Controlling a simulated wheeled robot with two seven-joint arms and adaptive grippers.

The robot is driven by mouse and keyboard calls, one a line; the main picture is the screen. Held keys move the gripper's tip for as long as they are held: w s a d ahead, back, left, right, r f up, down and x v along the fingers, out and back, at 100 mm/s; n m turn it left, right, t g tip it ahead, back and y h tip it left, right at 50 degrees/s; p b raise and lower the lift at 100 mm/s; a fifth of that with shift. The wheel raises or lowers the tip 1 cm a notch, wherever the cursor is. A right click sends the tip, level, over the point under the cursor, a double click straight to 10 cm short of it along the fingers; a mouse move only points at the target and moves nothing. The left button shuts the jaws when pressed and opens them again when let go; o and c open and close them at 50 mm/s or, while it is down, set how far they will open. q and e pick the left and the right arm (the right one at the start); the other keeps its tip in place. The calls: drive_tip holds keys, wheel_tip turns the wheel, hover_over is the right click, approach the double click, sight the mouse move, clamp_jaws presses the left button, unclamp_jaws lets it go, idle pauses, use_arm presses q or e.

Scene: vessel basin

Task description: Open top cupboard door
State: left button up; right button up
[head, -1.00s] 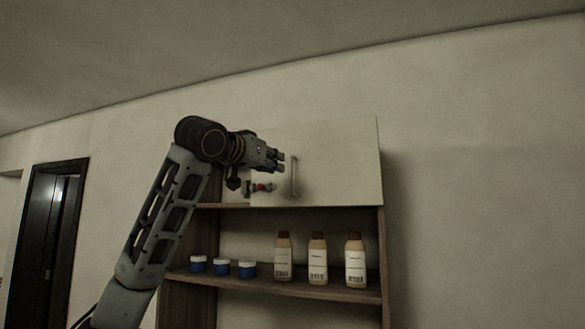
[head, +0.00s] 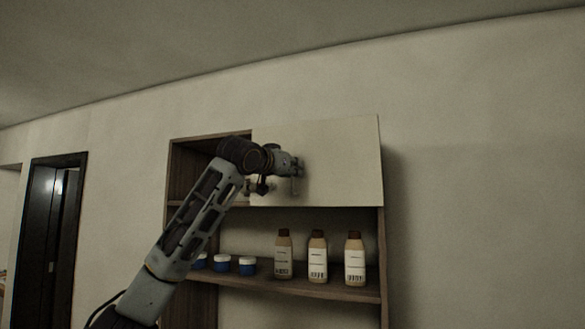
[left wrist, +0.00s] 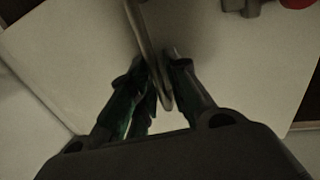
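The top cupboard door (head: 335,165) is a pale flat panel on the right part of the top cupboard. A dark opening with brown wooden sides (head: 188,178) shows to its left. A thin upright bar handle (head: 297,187) stands near the door's left edge; it also shows in the left wrist view (left wrist: 138,25). My left gripper (head: 297,166) is at the handle. In the left wrist view its fingers (left wrist: 159,75) are drawn close together on both sides of the bar and appear to touch it. My right gripper is in neither view.
Below the door, an open shelf (head: 345,292) holds three brown-capped bottles (head: 317,257) and small blue jars (head: 247,266). A small red thing (left wrist: 297,3) shows at the left wrist view's top edge. A dark doorway (head: 50,240) is far left. The wall right is bare.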

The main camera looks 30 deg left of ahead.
use_arm(q)
clamp_jaws()
drive_tip(key=shift+s, duration=0.1)
idle(0.4)
